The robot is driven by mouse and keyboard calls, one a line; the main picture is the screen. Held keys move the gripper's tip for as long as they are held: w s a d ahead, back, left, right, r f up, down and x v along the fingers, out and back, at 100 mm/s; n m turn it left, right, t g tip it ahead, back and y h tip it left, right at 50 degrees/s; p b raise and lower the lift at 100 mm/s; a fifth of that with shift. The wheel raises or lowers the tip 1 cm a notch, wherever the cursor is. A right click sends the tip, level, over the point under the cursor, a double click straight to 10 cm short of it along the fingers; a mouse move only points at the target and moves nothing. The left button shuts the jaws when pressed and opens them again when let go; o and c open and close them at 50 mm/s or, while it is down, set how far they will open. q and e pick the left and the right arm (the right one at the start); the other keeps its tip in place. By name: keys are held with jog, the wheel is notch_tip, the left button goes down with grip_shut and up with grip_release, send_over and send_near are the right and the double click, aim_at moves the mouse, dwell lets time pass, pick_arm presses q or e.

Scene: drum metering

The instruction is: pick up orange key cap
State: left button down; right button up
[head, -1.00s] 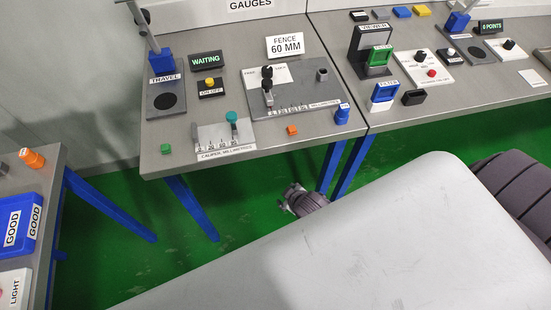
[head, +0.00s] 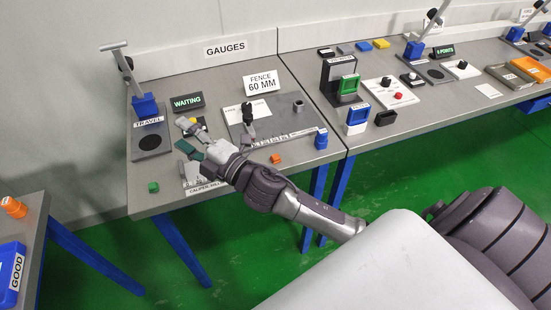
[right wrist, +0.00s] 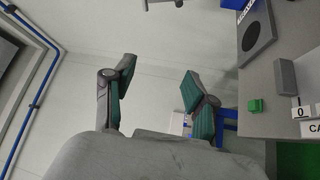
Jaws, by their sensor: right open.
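A small orange block, which looks like the orange key cap (head: 276,158), sits on the front part of the grey gauges table (head: 228,176). My right gripper (head: 186,136) is above the left part of this table, left of the orange block and apart from it. Its fingers are spread and empty; they also show open in the right wrist view (right wrist: 158,76). The orange block is not in the right wrist view. My left gripper is not in view.
A green block (head: 153,187) sits near the table's front left; it also shows in the right wrist view (right wrist: 255,106). My right arm partly covers the caliper plate (head: 205,185). The fence gauge (head: 283,115) stands behind the orange block, and a blue knob (head: 321,138) stands to its right.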

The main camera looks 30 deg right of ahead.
jog(key=a+r+n+g+y, duration=0.2)
jog(key=a+r+n+y, duration=0.2)
jog(key=n+y, duration=0.3)
jog(key=n+g+h, duration=1.5)
jog(key=n+g, duration=0.1)
jog(key=n, duration=0.9)
send_near(278, 156)
notch_tip(278, 156, down, 3)
jog(key=shift+w+r+p, duration=0.1)
jog(key=shift+p, duration=0.45)
notch_tip(278, 156, down, 5)
jog(key=shift+a+r+p, duration=0.1)
jog(key=shift+p, duration=0.95)
jog(key=shift+w+f, duration=0.1)
jog(key=shift+f, duration=0.5)
jog(key=c, duration=0.8)
